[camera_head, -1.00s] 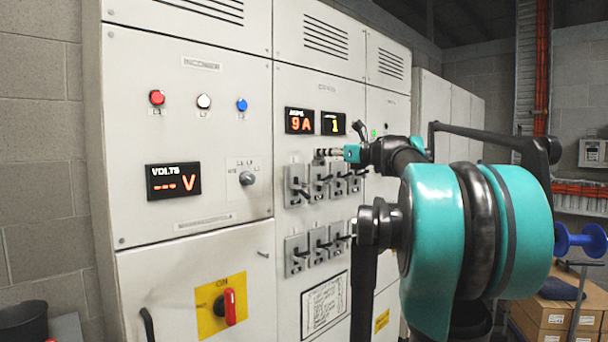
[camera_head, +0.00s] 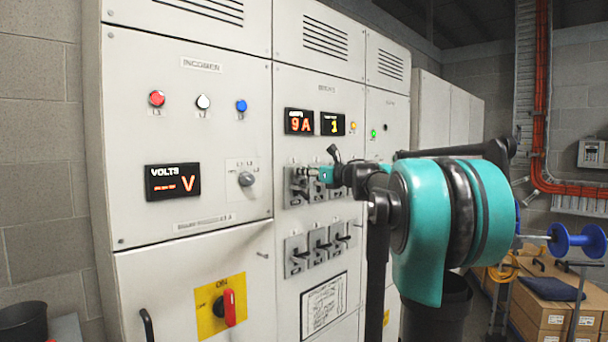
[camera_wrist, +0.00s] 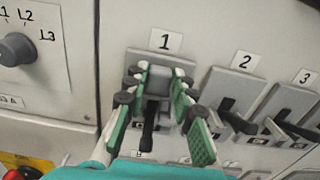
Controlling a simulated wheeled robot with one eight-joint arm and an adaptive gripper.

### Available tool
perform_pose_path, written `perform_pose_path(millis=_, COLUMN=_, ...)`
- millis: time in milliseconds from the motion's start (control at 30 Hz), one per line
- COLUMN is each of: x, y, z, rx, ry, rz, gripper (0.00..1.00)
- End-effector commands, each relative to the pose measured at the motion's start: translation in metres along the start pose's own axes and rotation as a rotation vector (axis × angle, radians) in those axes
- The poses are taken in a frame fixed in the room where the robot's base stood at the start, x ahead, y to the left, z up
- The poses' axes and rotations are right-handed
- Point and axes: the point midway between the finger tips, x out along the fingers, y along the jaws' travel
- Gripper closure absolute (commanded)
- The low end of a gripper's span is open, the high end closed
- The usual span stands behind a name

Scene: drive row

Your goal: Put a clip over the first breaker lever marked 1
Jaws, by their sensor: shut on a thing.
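In the wrist view my gripper (camera_wrist: 160,92) is closed with its green pads on either side of a small grey block, which looks like the clip (camera_wrist: 159,76). It is held in front of the breaker marked 1 (camera_wrist: 137,60), below its number label (camera_wrist: 165,41). The black lever (camera_wrist: 148,128) of this breaker shows below the clip, between the fingers. Whether the clip sits over the lever or only in front of it, I cannot tell. In the head view my gripper (camera_head: 308,172) is at the upper left breaker (camera_head: 291,196), partly hiding it.
The breakers marked 2 (camera_wrist: 231,97) and 3 (camera_wrist: 290,107) stand close to the right, with black levers sticking out. A lower breaker row (camera_head: 318,245) is beneath. A selector knob (camera_wrist: 17,48) is to the left. A display reading 1 (camera_head: 333,124) is above.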

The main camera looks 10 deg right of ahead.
Motion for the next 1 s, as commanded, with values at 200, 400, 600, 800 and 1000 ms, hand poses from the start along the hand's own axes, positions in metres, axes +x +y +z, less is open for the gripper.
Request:
perform_pose_path(millis=200, x=0.0039, y=0.0, z=-0.0063, rx=0.0, ry=0.0, rz=0.0, gripper=1.0)
perform_pose_path(millis=400, x=0.0039, y=-0.0001, z=-0.0086, rx=0.0, ry=0.0, rz=0.0, gripper=1.0)
perform_pose_path(millis=600, x=0.0039, y=-0.0001, z=-0.0083, rx=0.0, ry=0.0, rz=0.0, gripper=0.54)
perform_pose_path(millis=800, x=0.0039, y=-0.0001, z=-0.0083, rx=0.0, ry=0.0, rz=0.0, gripper=0.54)
perform_pose_path(millis=1000, x=-0.0032, y=-0.0007, z=-0.0057, rx=0.0, ry=0.0, rz=-0.002, gripper=0.54)
